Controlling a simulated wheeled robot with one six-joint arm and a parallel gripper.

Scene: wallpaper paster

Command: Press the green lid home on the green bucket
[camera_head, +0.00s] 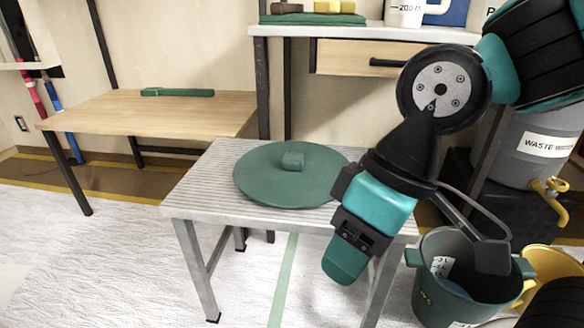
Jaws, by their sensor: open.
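The green lid (266,180) is a round disc with a small block-shaped knob (293,160) on top. It lies flat on the small grey slatted table (190,197) in the middle of the view. The green bucket (440,306) stands on the floor at the lower right, with its mouth uncovered and a white label visible inside. My gripper (420,262) reaches down at the right of the table, with its jaws spread wide apart. One finger is in front of the table's front edge, and the other overlaps the bucket's mouth in the picture. The gripper holds nothing.
A yellow bucket (550,268) stands right of the green one. A grey waste-water tank (530,140) with a yellow tap is behind. A wooden table (150,115) stands at the left, and a shelf with a drawer (345,58) at the back. The left floor is clear.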

